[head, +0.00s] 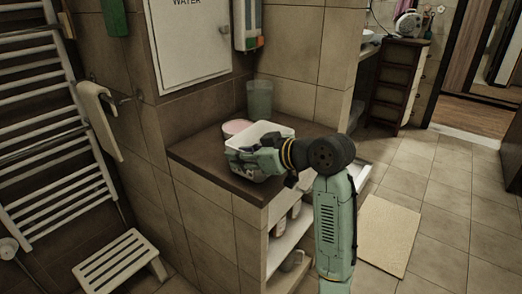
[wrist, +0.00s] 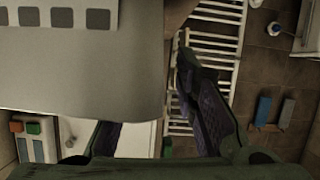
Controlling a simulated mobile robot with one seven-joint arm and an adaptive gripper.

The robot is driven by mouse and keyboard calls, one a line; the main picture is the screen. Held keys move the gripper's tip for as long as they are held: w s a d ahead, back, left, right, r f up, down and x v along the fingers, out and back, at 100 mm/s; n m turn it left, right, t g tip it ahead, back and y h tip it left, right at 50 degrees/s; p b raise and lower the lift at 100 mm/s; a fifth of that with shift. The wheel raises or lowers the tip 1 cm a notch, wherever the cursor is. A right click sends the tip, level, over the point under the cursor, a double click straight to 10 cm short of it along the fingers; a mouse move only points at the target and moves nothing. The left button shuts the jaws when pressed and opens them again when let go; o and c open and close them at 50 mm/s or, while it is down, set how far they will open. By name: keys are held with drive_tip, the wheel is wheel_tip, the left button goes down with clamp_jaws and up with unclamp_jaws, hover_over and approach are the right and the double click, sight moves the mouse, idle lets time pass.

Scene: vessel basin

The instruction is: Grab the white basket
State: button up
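The white basket (head: 262,133) stands on the dark counter top (head: 215,165), against the wall corner. In the wrist view its pale wall (wrist: 75,70), with a row of square holes, fills the upper left close to the camera. My gripper (head: 250,162) is at the basket's front side in the head view, overlapping it. In the wrist view my gripper (wrist: 148,95) has its two fingers spread wide. The left finger is partly hidden by the basket wall; the right finger is clear of it. I cannot tell whether either finger touches the basket.
A pink-topped round container (head: 236,127) sits beside the basket, and a greenish cup (head: 259,99) stands behind. Shelves with items (head: 290,240) are under the counter. A towel rack (head: 50,120) and a white stool (head: 120,262) are at left. Floor on the right is mostly open.

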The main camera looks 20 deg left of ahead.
drive_tip(key=shift+x, duration=1.05)
clamp_jaws()
